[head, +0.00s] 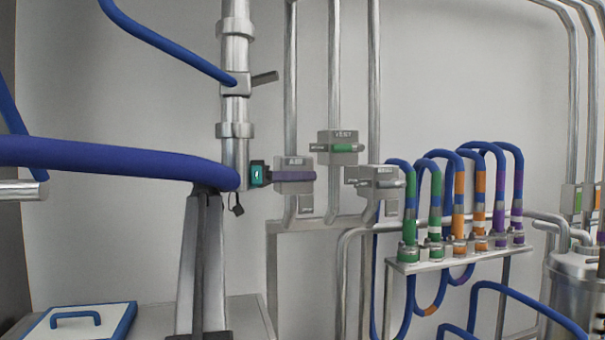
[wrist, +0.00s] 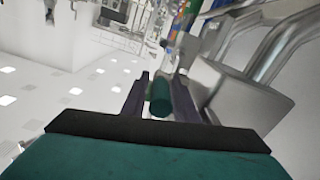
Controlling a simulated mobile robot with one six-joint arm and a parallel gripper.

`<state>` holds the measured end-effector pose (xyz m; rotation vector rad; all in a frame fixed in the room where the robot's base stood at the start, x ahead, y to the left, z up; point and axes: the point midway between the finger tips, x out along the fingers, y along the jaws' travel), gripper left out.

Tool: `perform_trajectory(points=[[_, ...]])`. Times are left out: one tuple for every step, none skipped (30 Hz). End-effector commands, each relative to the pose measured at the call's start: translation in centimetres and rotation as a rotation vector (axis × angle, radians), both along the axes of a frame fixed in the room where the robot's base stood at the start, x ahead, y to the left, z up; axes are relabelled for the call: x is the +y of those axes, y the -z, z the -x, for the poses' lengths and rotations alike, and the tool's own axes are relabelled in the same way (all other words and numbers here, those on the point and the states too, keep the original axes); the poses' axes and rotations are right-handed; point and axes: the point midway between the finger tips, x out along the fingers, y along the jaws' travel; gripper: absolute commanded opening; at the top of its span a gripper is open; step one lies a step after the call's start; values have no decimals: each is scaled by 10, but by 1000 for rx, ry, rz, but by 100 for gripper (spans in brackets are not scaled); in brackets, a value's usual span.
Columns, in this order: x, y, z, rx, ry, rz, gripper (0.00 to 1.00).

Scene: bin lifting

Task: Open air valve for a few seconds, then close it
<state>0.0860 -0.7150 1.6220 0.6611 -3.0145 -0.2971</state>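The air valve (head: 293,188) is a grey block labelled AIR, on a vertical steel pipe in the head view. My gripper (head: 308,175) reaches it from the left, its teal body left of the block and its purplish fingers across the block's front. The fingers hide most of the valve's handle in that view. In the wrist view, a dark teal cylindrical handle (wrist: 160,96) lies between the two fingers of my gripper (wrist: 162,78). A gap shows on the handle's left; it looks close to the right finger, and contact is unclear. The grey valve body (wrist: 243,98) is at right.
A VENT valve (head: 336,158) with a green handle sits up and right. Another grey valve (head: 378,190) is close on the right. Blue hoses with coloured bands stand on a metal rack (head: 445,262). A lidded box (head: 100,325) is at lower left.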

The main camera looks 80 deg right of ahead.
Motion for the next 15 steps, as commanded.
perform_trajectory(points=[[-1, -1, 2, 0, 0, 0, 27], [-1, 0, 3, 0, 0, 0, 27], [-2, 0, 4, 0, -1, 0, 27], [-2, 0, 4, 0, -1, 0, 27], [-2, 0, 4, 1, -1, 0, 27], [-2, 0, 4, 1, -1, 0, 27], [-2, 0, 4, 1, -1, 0, 27], [-2, 0, 4, 1, -1, 0, 27], [-2, 0, 4, 1, -1, 0, 27], [-2, 0, 4, 1, -1, 0, 27], [-2, 0, 4, 1, -1, 0, 27], [-2, 0, 4, 1, -2, 0, 25], [-2, 0, 4, 1, -1, 0, 20], [-2, 0, 4, 1, -2, 0, 15], [-2, 0, 4, 1, -2, 0, 8]])
